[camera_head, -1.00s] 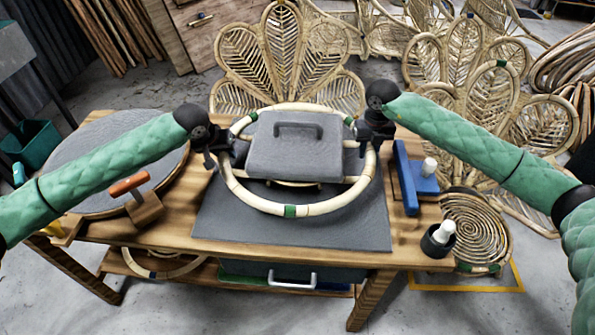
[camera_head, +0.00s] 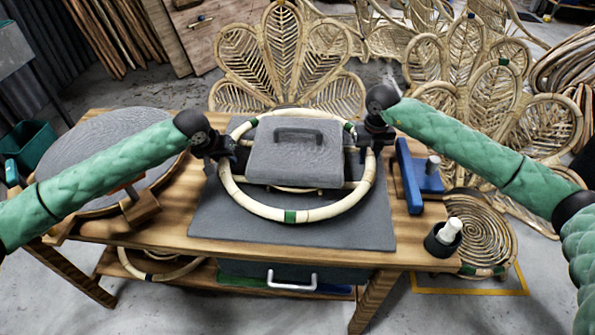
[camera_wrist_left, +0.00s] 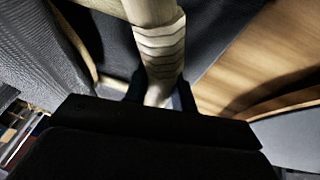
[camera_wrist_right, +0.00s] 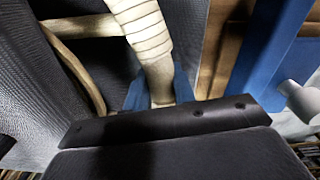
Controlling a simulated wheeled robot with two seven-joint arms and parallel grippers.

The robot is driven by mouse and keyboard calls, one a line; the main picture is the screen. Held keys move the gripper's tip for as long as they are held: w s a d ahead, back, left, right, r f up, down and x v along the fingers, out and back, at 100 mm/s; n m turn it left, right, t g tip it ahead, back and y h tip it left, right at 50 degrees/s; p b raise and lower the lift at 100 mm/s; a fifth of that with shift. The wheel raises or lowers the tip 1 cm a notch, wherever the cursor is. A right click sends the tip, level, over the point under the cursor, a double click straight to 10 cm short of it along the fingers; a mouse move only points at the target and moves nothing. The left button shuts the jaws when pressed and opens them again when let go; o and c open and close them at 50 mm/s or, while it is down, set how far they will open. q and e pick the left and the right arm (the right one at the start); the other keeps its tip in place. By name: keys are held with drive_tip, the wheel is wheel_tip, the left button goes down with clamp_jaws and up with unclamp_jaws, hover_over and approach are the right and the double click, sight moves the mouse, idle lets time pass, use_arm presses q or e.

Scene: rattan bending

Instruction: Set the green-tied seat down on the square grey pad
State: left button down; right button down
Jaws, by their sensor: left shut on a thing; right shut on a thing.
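The green-tied seat is a pale rattan ring (camera_head: 262,211) with green ties at the front and toward the back. A grey slab (camera_head: 290,163) with a dark handle rests over its middle and hides most of its inner bars. The ring lies level over the square grey pad (camera_head: 350,228); I cannot tell whether it touches. My left gripper (camera_head: 228,147) is shut on the ring's left side, and the left wrist view shows a wrapped part (camera_wrist_left: 160,50) at the jaws. My right gripper (camera_head: 368,138) is shut on the ring's right side, near a wrapped part (camera_wrist_right: 142,28).
A round grey disc (camera_head: 85,160) and a wooden block (camera_head: 140,208) are at the table's left. A blue fixture (camera_head: 408,180) and a dark cup with a white top (camera_head: 443,237) stand at the right. Fan-shaped rattan backs (camera_head: 285,50) stand behind the table.

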use_arm(q)
drive_tip(key=shift+a+f+b, duration=0.15)
drive_tip(key=shift+f+b, duration=0.3)
drive_tip(key=shift+f, duration=0.1)
use_arm(e)
drive_tip(key=shift+d+f, duration=0.2)
drive_tip(key=shift+f, duration=0.4)
use_arm(q)
drive_tip(key=c, duration=1.1)
unclamp_jaws()
drive_tip(key=shift+c, duration=0.2)
use_arm(e)
drive_tip(key=c, duration=1.2)
unclamp_jaws()
drive_tip(key=shift+o, duration=0.3)
drive_tip(key=shift+a, duration=0.1)
use_arm(q)
drive_tip(key=shift+r, duration=0.1)
use_arm(e)
drive_tip(key=shift+r, duration=0.15)
use_arm(q)
drive_tip(key=v, duration=1.1)
drive_tip(key=shift+s+r, duration=0.2)
drive_tip(key=shift+r, duration=0.15)
use_arm(e)
wheel_tip(320, 180, up, 12)
drive_tip(key=shift+f, duration=0.1)
